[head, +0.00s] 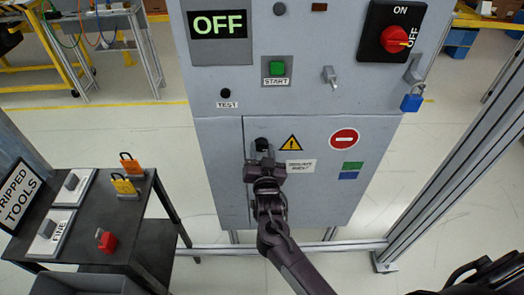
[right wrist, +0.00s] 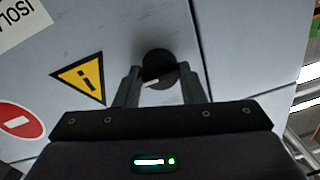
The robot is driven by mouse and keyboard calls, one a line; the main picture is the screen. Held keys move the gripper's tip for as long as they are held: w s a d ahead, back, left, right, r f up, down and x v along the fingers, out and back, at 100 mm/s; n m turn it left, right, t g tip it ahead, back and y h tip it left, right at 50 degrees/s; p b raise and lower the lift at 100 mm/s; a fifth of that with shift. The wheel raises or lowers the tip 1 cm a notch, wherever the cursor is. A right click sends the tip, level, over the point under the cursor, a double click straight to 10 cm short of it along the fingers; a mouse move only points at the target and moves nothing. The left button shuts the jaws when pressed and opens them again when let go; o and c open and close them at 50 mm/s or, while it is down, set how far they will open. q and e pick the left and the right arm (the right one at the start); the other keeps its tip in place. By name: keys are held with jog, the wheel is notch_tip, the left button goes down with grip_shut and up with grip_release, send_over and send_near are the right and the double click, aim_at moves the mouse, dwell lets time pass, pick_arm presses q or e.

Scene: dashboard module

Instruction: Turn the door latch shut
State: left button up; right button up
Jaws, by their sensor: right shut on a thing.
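The door latch (head: 262,144) is a small dark round knob on the grey cabinet door (head: 225,170), near the door's left edge. The latch (right wrist: 158,66) also shows in the right wrist view, as a black disc with a small pale mark low on it. My right gripper (head: 264,156) is at the latch, with its arm coming up from below. In the right wrist view my right gripper (right wrist: 160,85) has one finger on each side of the latch and is shut on it. The gripper hides the lower part of the latch. My left gripper is not in view.
Above the door are an OFF display (head: 218,24), a green START button (head: 277,68) and a red rotary switch (head: 396,39). A blue padlock (head: 411,103) hangs at the cabinet's right side. A dark table (head: 150,222) with padlocks stands at left. A metal post (head: 450,170) rises at right.

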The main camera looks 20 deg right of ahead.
jog(key=shift+r, duration=0.1)
jog(key=n+p, duration=0.3)
jog(key=shift+r+n, duration=0.15)
jog(key=shift+n, duration=0.15)
jog(key=n+p, duration=0.3)
jog(key=n, duration=0.2)
jog(key=n+p, duration=0.1)
jog(key=n, duration=0.1)
jog(key=n+p, duration=0.1)
jog(key=n, duration=0.2)
jog(key=shift+a+g+h+p, duration=0.1)
jog(key=shift+g+h+p, duration=0.2)
jog(key=shift+g+p, duration=0.1)
jog(key=shift+n+p, duration=0.6)
jog(key=shift+n, duration=1.2)
jog(key=shift+f, duration=0.2)
jog(key=o, duration=1)
